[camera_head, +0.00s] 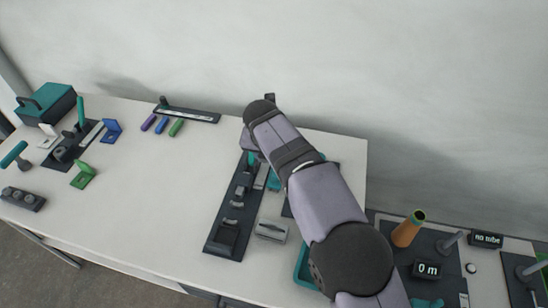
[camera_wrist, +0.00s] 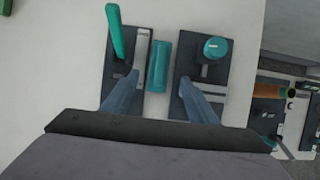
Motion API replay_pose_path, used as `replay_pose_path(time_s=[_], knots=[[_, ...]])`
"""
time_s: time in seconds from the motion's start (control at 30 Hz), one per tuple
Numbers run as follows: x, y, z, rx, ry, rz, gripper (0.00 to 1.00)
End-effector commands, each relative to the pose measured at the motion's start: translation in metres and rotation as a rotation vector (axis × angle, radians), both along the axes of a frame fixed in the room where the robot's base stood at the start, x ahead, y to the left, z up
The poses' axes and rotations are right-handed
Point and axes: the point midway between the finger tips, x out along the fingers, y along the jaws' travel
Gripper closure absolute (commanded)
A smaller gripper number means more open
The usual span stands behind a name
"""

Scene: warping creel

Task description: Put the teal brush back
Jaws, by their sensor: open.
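My gripper (camera_wrist: 158,78) is open and empty in the wrist view, its two blue-grey fingers spread wide. A teal cylinder-like piece (camera_wrist: 158,62) lies on the white table between the fingertips in the picture, in the gap between two dark boards; it may be the teal brush, but I see no bristles. I cannot tell the height gap. The left dark board (camera_wrist: 119,68) carries a teal stick-like handle (camera_wrist: 115,30) and a pale strip. The right dark board (camera_wrist: 187,103) carries a round teal-topped piece (camera_wrist: 215,47). In the head view my arm hides much of this spot.
The long dark board (camera_head: 223,240) and a grey block (camera_head: 271,230) lie near my arm. A teal tray (camera_head: 303,268) is partly behind it. Purple, blue and green pieces (camera_head: 163,126) lie at the back. The table's middle is clear.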

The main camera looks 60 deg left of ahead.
Motion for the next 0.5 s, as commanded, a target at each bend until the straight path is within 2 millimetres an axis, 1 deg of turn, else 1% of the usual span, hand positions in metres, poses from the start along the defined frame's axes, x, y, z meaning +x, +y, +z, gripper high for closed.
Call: replay_pose_path(time_s=[0.03, 0.2, 0.4, 0.5], knots=[[-0.0015, -0.001, 0.0042, 0.001, 0.0, 0.0, 0.47], [-0.0036, -0.0037, 0.0117, 0.0, 0.0, 0.0, 0.47], [-0.0038, -0.0042, 0.0129, -0.001, 0.001, 0.0, 0.47], [0.0017, -0.0074, 0.0133, 0.002, 0.006, -0.023, 0.47]])
